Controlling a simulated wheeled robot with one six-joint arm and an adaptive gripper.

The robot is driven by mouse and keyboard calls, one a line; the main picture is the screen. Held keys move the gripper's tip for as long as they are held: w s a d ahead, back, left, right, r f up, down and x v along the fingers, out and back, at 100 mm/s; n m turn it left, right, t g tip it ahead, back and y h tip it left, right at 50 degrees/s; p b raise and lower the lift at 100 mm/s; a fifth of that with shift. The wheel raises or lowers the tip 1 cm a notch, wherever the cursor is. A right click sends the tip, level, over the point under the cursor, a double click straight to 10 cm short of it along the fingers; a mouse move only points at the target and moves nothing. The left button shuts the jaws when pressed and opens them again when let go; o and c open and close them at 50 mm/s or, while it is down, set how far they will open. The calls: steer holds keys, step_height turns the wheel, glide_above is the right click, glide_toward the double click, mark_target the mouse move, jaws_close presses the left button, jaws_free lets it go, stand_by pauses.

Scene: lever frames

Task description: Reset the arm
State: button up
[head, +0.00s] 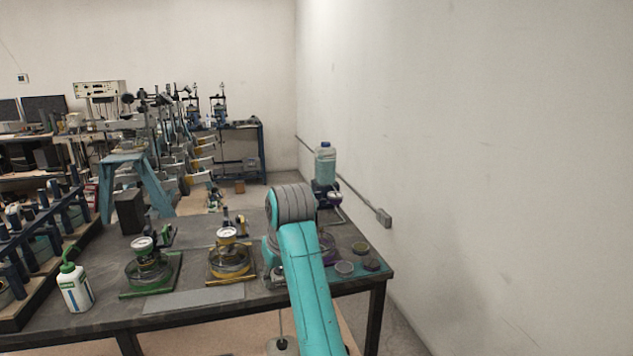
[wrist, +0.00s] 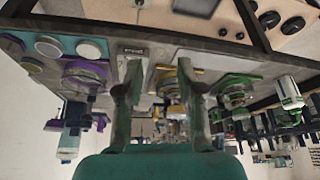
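My teal arm (head: 307,285) reaches up and over the dark workbench (head: 110,331) in the head view. My gripper (wrist: 159,72) shows in the wrist view, with its two fingers spread apart and bare space between them. Nothing is held. In the head view the gripper is mostly hidden behind my arm. The wrist view shows the bench upside down, with a yellow-based device (wrist: 172,88) seen between and behind the fingers.
On the bench stand a green-based device (head: 150,268), a yellow-based device (head: 231,257), a white bottle with green cap (head: 74,283) and small round dishes (head: 345,268). A clear blue bottle (head: 325,163) stands behind my arm. A bare wall (head: 480,150) is at right.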

steer(key=s+d+f+m+t, duration=0.1)
steer(key=s+d+f, duration=0.15)
steer(key=f, duration=0.55)
steer(key=s+d+f+t, duration=0.1)
steer(key=d+f, duration=0.2)
steer(key=f, duration=0.4)
steer(key=s+d+f+m, duration=0.1)
steer(key=d+f, duration=0.1)
steer(key=f, duration=0.6)
steer(key=s+d+f+m+t, duration=0.1)
steer(key=s+d+f+t, duration=0.1)
steer(key=s+d+f, duration=0.45)
steer(key=s+d+f+t, duration=0.1)
steer(key=s+d+f, duration=0.2)
steer(key=s+f, duration=0.55)
steer(key=s+d+r+m+t+h, duration=0.15)
steer(key=s+d, duration=0.25)
steer(key=s, duration=0.7)
steer(key=s+d+r+t+y, duration=0.1)
steer(key=s+d+t, duration=0.15)
steer(key=s, duration=0.85)
steer(key=s+d+r+t+h, duration=0.1)
steer(key=s+d+r, duration=0.1)
steer(key=s+r, duration=0.6)
steer(key=s+d+r+m, duration=0.1)
steer(key=s+r, duration=0.7)
steer(key=shift+s+d+t+h, duration=0.3)
steer(key=shift+d+t+h, duration=0.05)
steer(key=shift+d+t, duration=0.05)
